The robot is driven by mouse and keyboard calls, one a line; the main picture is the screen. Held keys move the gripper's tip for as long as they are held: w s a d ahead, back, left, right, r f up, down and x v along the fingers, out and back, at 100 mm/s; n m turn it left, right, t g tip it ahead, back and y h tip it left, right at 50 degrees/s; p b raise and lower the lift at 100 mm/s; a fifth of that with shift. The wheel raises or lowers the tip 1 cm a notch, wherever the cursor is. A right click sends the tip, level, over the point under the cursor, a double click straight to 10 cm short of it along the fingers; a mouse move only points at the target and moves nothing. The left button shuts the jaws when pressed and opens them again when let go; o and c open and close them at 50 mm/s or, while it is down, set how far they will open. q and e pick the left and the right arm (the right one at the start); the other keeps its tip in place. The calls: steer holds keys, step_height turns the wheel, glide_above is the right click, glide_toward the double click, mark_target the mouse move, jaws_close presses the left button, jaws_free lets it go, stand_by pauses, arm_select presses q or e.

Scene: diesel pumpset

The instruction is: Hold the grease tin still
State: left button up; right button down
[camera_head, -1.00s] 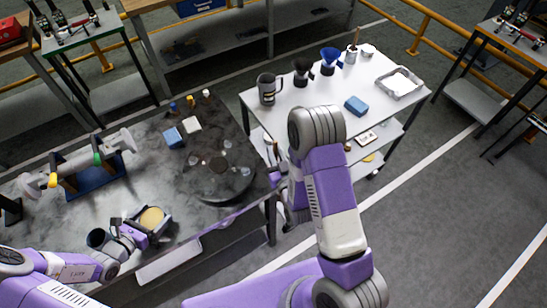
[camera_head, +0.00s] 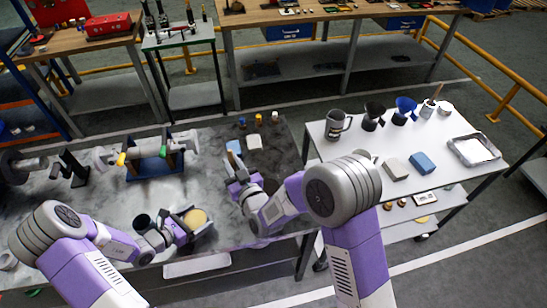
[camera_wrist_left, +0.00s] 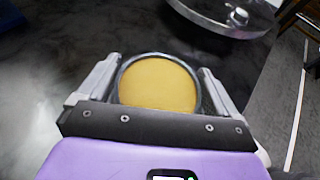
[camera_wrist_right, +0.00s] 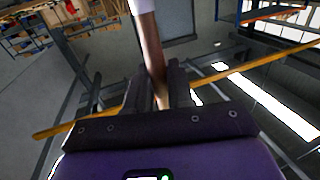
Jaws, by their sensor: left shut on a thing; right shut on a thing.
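The grease tin (camera_head: 195,218), a round dark tin with a yellow-tan top, stands on the dark bench. My left gripper (camera_head: 181,228) is shut on it, with one finger on each side; the left wrist view shows the yellow face of the tin (camera_wrist_left: 158,83) between the jaws. My right gripper (camera_head: 236,180) is above the bench, behind and to the right of the tin, apart from it. In the right wrist view it is shut on a slim brown handle (camera_wrist_right: 152,50) with a pale part at the top; its far end is out of view.
A shaft assembly on a blue stand (camera_head: 155,167) is at back left. The white side table (camera_head: 355,145) bears a jug, funnels, blocks and a tray.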

steer(key=s+a+n+g+y, duration=0.35)
steer(key=s+a, duration=0.55)
steer(key=a, duration=0.5)
step_height(320, 180, down, 6)
steer(key=shift+w, duration=0.15)
steer(key=shift+f+t+y, duration=0.25)
steer(key=shift+f, duration=0.35)
stand_by(1.0)
steer(key=shift+r, duration=0.1)
step_height(320, 180, up, 7)
stand_by(0.7)
stand_by(0.4)
arm_select(q)
steer(key=o, duration=0.9)
